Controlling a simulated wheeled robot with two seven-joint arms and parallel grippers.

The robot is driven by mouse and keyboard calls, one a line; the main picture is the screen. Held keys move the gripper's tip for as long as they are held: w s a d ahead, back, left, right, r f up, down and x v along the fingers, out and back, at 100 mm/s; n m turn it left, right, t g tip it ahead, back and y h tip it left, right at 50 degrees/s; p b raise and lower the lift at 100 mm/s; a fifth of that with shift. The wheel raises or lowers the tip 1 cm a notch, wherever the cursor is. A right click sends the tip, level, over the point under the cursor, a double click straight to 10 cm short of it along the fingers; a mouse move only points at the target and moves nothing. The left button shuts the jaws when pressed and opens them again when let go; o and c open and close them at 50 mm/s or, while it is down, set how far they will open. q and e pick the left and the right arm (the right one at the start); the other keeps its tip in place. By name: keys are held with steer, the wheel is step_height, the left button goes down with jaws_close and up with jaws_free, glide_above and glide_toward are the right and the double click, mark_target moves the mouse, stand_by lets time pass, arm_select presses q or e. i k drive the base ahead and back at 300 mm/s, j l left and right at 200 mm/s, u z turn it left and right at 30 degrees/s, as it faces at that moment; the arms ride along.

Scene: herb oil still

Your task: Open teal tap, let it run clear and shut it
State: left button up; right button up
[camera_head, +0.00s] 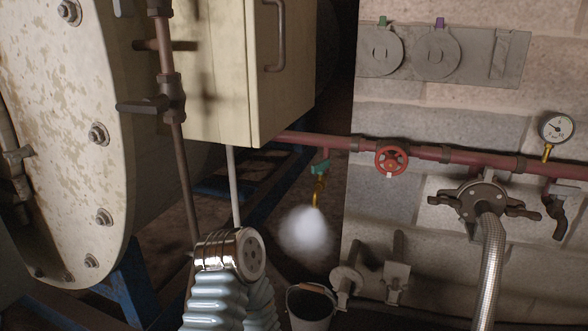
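The teal tap (321,167) hangs on a short drop from the red pipe, right of the cream cabinet. Its teal handle lies across the valve, slightly tilted. Its brass spout (317,190) points down. A white cloud of steam or spray (306,232) hangs at the spout's mouth, so the tap is letting something out. The cloud looks white and hides what is behind it. Neither of my grippers can be made out in this view, and nothing is seen touching the tap.
The red pipe (345,143) runs along the block wall with a red handwheel (391,160). A gauge (556,127) and a braided hose (489,265) on a dark coupling (482,203) are at right. The cream cabinet (215,70) and large flanged vessel (65,150) fill the left.

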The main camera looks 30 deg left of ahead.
mark_target(318, 168)
steer(key=i+u, duration=0.1)
steer(key=u, duration=0.35)
steer(key=i+u, duration=0.1)
steer(key=u, duration=0.4)
steer(key=i+u, duration=0.1)
steer(key=u, duration=0.35)
steer(key=l+u, duration=0.15)
steer(key=u, duration=0.3)
steer(key=i+l, duration=0.15)
